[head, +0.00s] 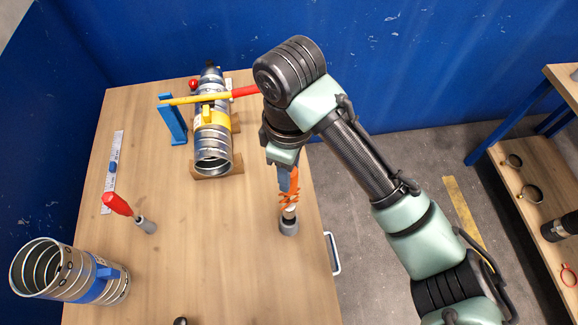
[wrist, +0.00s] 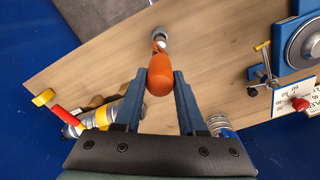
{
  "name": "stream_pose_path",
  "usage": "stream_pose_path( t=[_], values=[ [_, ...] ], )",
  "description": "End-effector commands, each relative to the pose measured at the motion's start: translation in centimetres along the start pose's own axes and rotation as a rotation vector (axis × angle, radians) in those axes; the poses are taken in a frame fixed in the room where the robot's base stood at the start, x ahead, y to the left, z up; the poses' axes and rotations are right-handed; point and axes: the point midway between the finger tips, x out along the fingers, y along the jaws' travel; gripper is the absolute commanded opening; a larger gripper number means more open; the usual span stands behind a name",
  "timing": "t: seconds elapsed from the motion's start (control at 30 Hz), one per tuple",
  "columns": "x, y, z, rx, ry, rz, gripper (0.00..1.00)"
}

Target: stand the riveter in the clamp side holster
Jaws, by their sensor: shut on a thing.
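The riveter (head: 289,199) has orange handles and a pale metal nose. My gripper (head: 287,182) is shut on it, and it hangs roughly upright, nose down. In the wrist view the riveter's orange handle (wrist: 160,78) sits between the two blue fingers of my gripper (wrist: 162,76). A short grey cup-like holster (head: 289,228) stands near the table's right edge, directly below the riveter; it also shows in the wrist view (wrist: 161,33). The nose meets the holster's mouth in the head view; I cannot tell how deep it sits. Another grey cup (head: 147,226) holds a leaning red-handled tool (head: 118,204).
A clamped spiral duct (head: 212,140) lies on a wooden cradle at the back, beside a blue stand (head: 172,122) with a yellow and red bar above. A loose duct piece (head: 60,272) lies front left. The table's (head: 215,265) middle is clear. Shelves stand right.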

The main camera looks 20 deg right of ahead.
Motion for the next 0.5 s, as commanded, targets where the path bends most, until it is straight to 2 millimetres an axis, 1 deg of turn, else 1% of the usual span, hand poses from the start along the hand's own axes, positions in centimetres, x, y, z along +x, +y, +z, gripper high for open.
stream_pose_path(
  t=[0.5],
  values=[
    [1.3,0.0,0.0,0.001,0.001,0.001,0.0]
  ],
)
